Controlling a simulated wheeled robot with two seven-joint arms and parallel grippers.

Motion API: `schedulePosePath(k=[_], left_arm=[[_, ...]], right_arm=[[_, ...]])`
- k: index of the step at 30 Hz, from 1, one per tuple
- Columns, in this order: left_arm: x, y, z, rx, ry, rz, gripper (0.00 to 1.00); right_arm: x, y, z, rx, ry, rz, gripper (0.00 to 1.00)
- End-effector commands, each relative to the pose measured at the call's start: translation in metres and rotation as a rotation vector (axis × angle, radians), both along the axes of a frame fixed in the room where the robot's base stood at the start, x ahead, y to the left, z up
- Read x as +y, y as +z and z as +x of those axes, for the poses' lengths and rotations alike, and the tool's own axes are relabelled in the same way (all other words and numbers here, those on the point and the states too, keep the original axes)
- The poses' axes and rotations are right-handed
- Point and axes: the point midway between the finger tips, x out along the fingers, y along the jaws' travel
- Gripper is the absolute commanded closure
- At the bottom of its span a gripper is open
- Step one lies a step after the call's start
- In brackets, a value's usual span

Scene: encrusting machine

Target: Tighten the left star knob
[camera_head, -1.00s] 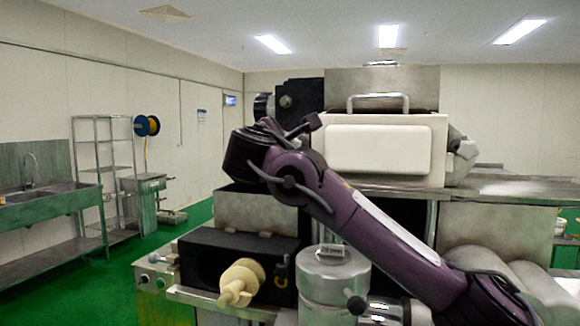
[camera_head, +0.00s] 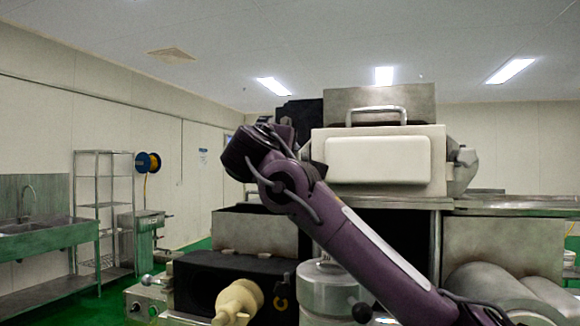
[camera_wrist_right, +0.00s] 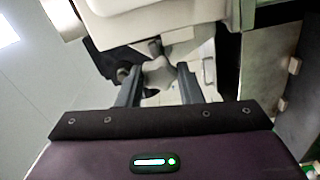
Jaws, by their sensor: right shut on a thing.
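In the right wrist view a pale grey lobed knob (camera_wrist_right: 157,75), which looks like a star knob, sits between the two fingers of my right gripper (camera_wrist_right: 158,84). The gripper is shut on it. Part of the knob is hidden by the fingers. In the head view my right arm crosses the encrusting machine from lower right to upper left. Its gripper (camera_head: 285,128) is beside the upper left of the machine, next to the white front box (camera_head: 378,160). The knob itself cannot be made out there. My left gripper is not in view.
A cream nozzle part (camera_head: 238,300) and a metal cylinder (camera_head: 330,288) stand low on the machine, below my arm. A steel conveyor top (camera_head: 520,203) is at right. A sink (camera_head: 45,240) and a wire rack (camera_head: 102,205) stand at left beyond open green floor.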

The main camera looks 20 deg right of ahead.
Motion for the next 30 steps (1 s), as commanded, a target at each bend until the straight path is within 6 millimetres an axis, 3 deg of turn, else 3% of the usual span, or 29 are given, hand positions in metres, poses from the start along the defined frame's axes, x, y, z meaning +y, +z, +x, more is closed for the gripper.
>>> schedulePosePath(k=[22,23,27,30], left_arm=[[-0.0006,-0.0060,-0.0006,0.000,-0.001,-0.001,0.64],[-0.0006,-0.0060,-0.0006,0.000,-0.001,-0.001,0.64],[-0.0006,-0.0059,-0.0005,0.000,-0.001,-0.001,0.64],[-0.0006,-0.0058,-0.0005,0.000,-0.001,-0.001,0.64]], right_arm=[[0.0008,-0.0033,0.0007,-0.039,-0.002,0.065,0.90],[0.0008,-0.0033,0.0008,-0.039,-0.002,0.065,0.63],[0.0007,-0.0026,0.0006,-0.040,-0.001,0.066,0.45],[0.0005,-0.0018,0.0003,-0.042,-0.002,0.066,0.45]])
